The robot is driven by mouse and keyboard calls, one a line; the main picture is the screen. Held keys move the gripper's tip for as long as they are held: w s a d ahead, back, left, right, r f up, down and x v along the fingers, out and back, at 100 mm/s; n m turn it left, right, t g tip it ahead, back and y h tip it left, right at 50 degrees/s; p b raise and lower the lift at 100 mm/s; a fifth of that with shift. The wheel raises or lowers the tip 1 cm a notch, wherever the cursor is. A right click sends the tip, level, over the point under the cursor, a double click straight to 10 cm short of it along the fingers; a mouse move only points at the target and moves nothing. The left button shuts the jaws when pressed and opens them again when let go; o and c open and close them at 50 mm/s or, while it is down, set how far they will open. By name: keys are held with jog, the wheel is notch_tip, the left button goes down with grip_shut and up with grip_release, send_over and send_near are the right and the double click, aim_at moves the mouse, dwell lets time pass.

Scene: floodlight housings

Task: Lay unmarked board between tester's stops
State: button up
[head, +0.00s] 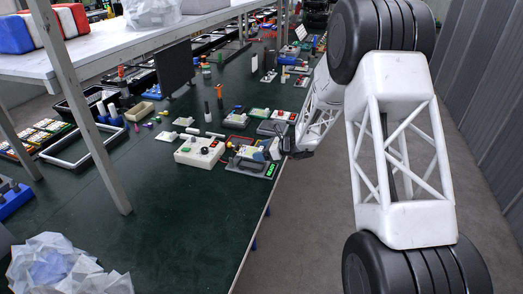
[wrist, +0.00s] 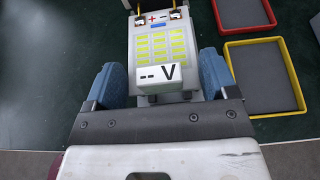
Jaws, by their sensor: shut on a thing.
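My gripper (wrist: 160,62) has its two blue fingers shut on the sides of a pale board (wrist: 136,48) with rows of yellow pads. The board is over the tester (wrist: 156,6); I cannot tell whether it rests on it. A white block reading "-- V" (wrist: 155,77) covers the board's near part in the wrist view. The stops cannot be made out.
A red-rimmed tray (wrist: 222,25) and a yellow-rimmed tray (wrist: 230,86) lie right of the board in the wrist view. In the head view a white control box (head: 200,151) stands left of my gripper. A shelf post (head: 90,125) rises at left.

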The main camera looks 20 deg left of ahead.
aim_at(262, 168)
jog(key=shift+f, duration=2.4)
jog(key=shift+f, duration=0.3)
dwell(0.3)
jog(key=o, duration=0.8)
jog(key=shift+o, duration=0.2)
jog(key=shift+v, duration=3.9)
